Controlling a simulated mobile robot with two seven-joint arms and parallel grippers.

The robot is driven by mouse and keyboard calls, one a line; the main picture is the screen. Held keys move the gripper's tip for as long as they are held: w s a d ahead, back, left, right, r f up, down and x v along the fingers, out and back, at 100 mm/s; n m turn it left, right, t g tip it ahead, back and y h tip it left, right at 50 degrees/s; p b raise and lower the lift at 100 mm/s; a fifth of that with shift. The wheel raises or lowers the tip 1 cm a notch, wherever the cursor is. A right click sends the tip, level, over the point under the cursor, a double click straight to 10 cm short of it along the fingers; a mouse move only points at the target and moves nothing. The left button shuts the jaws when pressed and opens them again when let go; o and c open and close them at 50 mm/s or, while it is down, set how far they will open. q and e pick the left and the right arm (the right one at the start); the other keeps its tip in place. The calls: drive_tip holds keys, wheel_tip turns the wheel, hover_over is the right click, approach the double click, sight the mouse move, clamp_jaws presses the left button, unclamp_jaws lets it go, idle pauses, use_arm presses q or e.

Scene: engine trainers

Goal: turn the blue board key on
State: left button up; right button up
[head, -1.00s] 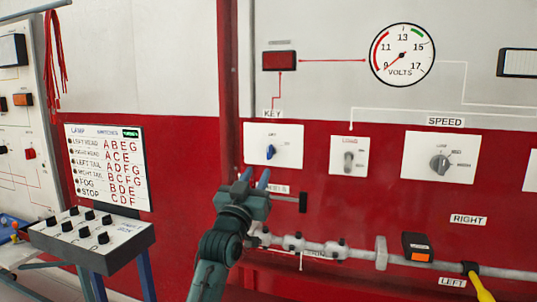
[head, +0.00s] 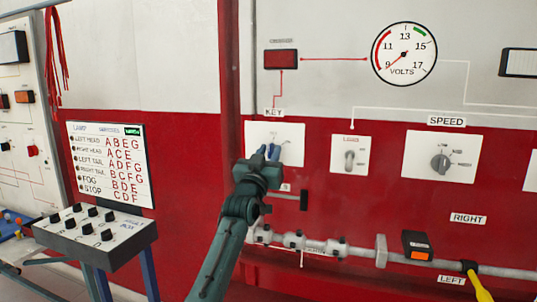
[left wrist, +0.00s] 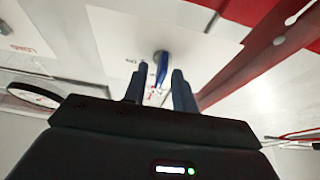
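The blue key (left wrist: 161,68) sits on a white switch plate (head: 291,140) under the "KEY" label. My left gripper (head: 266,152) is in front of this plate, and its fingers largely cover the key in the head view. In the left wrist view, the two fingers of my left gripper (left wrist: 158,88) are apart. The key shows in the gap between them, nearer the left finger; I cannot tell whether it touches. My right gripper is not in view.
A lever switch (head: 349,158) and a "SPEED" knob (head: 440,163) are to the right. A volts gauge (head: 404,54) and red lamp (head: 281,60) are above. A grey pipe (head: 335,250) runs below. A switch box (head: 97,232) stands at left.

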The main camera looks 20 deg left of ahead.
use_arm(q)
clamp_jaws()
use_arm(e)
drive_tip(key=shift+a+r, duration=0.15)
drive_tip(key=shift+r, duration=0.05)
use_arm(q)
drive_tip(key=shift+m, duration=0.5)
drive_tip(key=m+g+h+p, duration=0.1)
drive_tip(key=m+h+p, duration=0.1)
drive_tip(key=m, duration=0.3)
drive_tip(key=m+g+h+p, duration=0.1)
drive_tip(key=m+h+p, duration=0.1)
drive_tip(key=m, duration=0.3)
drive_tip(key=m+g+h+p, duration=0.1)
drive_tip(key=m+h+p, duration=0.1)
drive_tip(key=m+p, duration=0.2)
drive_tip(key=shift+a+m+g, duration=0.15)
drive_tip(key=shift+m+g, duration=0.15)
drive_tip(key=shift+m, duration=0.2)
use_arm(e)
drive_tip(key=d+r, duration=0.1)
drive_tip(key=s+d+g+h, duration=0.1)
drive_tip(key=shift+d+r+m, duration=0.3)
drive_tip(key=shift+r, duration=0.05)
use_arm(q)
drive_tip(key=shift+m+h, duration=0.3)
drive_tip(key=shift+h, duration=0.1)
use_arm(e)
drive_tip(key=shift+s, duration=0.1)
